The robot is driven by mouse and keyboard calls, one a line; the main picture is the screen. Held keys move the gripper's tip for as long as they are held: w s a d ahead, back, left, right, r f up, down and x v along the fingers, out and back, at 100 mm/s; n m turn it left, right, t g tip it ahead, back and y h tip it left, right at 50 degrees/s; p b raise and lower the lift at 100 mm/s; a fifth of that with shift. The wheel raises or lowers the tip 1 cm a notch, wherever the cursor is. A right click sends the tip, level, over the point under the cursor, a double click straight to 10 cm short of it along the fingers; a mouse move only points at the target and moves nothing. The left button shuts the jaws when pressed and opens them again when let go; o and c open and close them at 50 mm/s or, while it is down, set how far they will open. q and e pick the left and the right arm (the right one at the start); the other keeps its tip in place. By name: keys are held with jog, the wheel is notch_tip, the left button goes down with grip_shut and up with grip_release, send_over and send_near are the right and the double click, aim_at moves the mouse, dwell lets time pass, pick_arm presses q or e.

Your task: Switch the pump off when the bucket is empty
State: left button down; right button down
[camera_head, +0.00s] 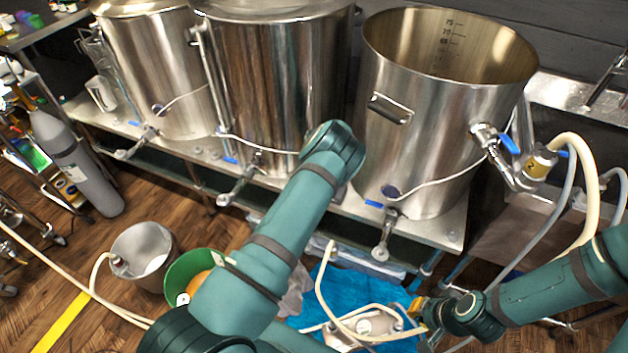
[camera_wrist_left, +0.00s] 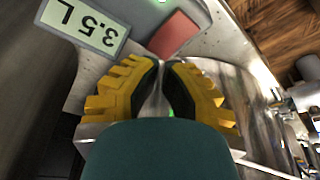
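A metal bucket (camera_head: 168,276) stands on the floor at the left with a pale hose over its rim. Its inside looks light; I cannot tell whether liquid is left. A pump-like silver body (camera_head: 366,326) lies among hoses on the blue mat. In the left wrist view, a grey box has a pale display (camera_wrist_left: 84,22) reading "3.5 L", upside down, and a red square (camera_wrist_left: 173,35) beside it. My left gripper (camera_wrist_left: 161,68) has its yellow fingers almost together, empty, pointing towards the red square; contact is unclear. My right gripper (camera_head: 416,308) is beside the hoses, its fingers partly hidden.
Three steel kettles (camera_head: 268,85) with taps stand on a metal bench along the back. A green bucket (camera_head: 180,274) stands beside the metal one. A grey gas cylinder (camera_head: 82,165) is at the left. Hoses cross the floor and the blue mat (camera_head: 350,281).

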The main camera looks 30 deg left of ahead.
pick_arm(q)
jog(key=shift+f, duration=0.65)
jog(key=shift+f, duration=0.35)
jog(key=shift+f+b, duration=0.3)
jog(key=shift+b, duration=0.05)
jog(key=shift+f, duration=0.3)
jog(key=shift+r, duration=0.1)
jog(key=shift+r+p, duration=1.6)
jog(key=shift+r, duration=1.35)
